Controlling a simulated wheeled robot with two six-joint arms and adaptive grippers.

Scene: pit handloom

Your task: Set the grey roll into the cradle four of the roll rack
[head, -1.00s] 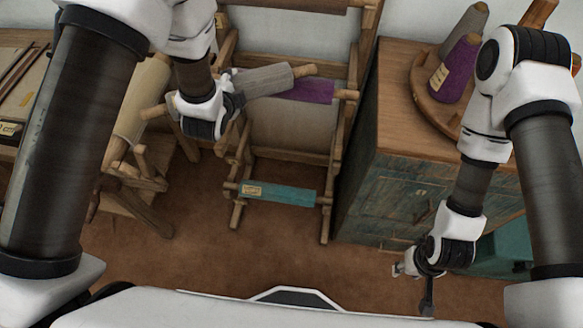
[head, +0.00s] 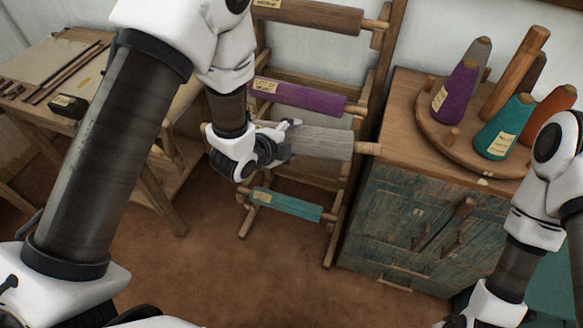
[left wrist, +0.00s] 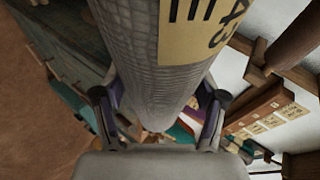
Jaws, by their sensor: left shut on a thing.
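My left gripper (head: 284,143) is shut on the grey roll (head: 325,143) near its left end. The roll lies roughly level before the wooden roll rack (head: 335,240), below the purple roll and above the teal one. Its right wooden peg reaches past the rack's right post; I cannot tell whether the roll touches the rack. In the left wrist view the grey roll (left wrist: 150,60) with its tan label runs between the fingers of the left gripper (left wrist: 160,110). The number of each cradle is not readable. My right gripper is cut off at the bottom right of the head view.
The rack also holds a brown roll (head: 318,17), a purple roll (head: 300,95) and a teal roll (head: 287,205). A cabinet (head: 395,215) with a round tray (head: 435,125) of cones stands close on the right. A wooden table (head: 40,105) is on the left.

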